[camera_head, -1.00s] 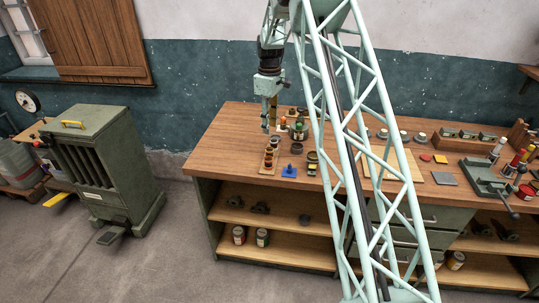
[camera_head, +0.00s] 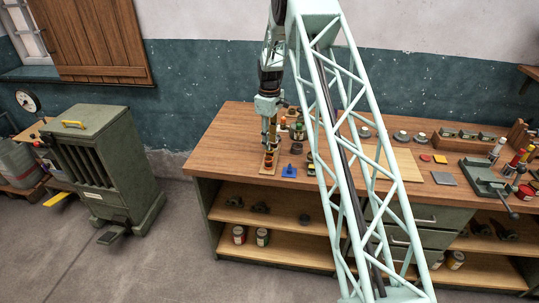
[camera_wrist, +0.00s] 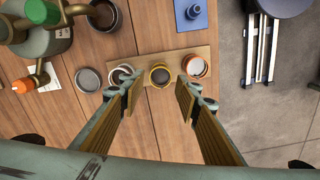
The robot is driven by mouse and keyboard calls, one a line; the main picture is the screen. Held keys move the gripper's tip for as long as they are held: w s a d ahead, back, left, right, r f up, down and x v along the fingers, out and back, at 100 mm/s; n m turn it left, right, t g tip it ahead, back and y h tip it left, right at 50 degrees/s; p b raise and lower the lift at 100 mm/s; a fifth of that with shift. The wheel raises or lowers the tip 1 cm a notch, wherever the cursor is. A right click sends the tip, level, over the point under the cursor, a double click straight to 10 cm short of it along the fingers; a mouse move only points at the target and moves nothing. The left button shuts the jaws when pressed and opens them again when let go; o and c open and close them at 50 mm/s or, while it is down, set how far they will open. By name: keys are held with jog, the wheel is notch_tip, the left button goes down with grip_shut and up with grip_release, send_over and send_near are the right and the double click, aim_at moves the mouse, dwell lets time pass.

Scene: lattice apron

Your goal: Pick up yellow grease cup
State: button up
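The yellow grease cup (camera_wrist: 160,76) is a small round cup with a yellow rim and dark inside, seen from above in the wrist view. It stands on a light wooden board (camera_wrist: 156,57) between a white-rimmed cup (camera_wrist: 121,75) on the left and an orange-rimmed cup (camera_wrist: 196,67) on the right. My gripper (camera_wrist: 160,86) is open, with its two fingers spread either side of the yellow cup in the picture, apparently not touching it. In the head view, my gripper (camera_head: 269,146) hangs down over the board at the workbench's left end, and the cups are partly hidden there.

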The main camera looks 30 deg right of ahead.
jog(key=shift+f, duration=0.1)
dwell(0.3)
jog(key=shift+f+p, duration=0.4)
jog(key=shift+f, duration=2.1)
jog(key=shift+c, duration=0.2)
jog(key=c, duration=0.6)
jog(key=shift+r, duration=0.15)
jog(key=shift+c, duration=0.2)
jog(key=shift+r+b, duration=0.45)
jog(key=shift+r, duration=4.4)
